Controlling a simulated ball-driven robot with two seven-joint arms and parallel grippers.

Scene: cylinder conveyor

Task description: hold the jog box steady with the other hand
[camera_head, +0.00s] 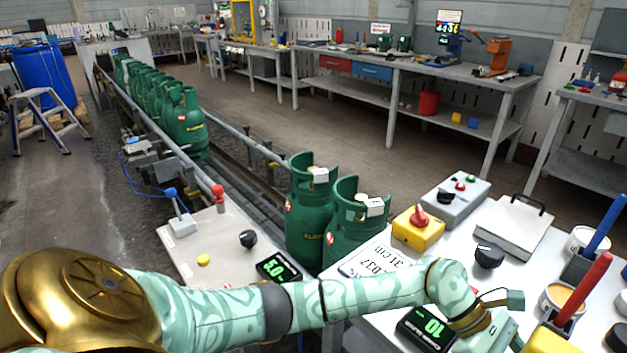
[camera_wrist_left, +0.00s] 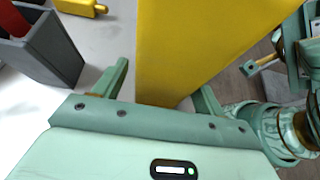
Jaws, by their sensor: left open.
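A plain yellow box (camera_wrist_left: 200,45), which I take to be the jog box, stands between the two fingers of my left gripper (camera_wrist_left: 165,88) in the left wrist view. The fingers are open on either side of it; I cannot tell whether either touches it. In the head view only a yellow top edge (camera_head: 548,342) shows at the bottom, beside the left hand. Part of what looks like my right gripper (camera_wrist_left: 272,64) shows at the right of the wrist view, apart from the yellow box. Its jaw state is unclear.
On the white bench are a yellow box with a red knob (camera_head: 418,230), a grey button box (camera_head: 455,200), a clipboard (camera_head: 510,225) and a green-lit display (camera_head: 428,328). A dark holder (camera_wrist_left: 45,50) stands near the left hand. Green gas cylinders (camera_head: 308,215) line the conveyor.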

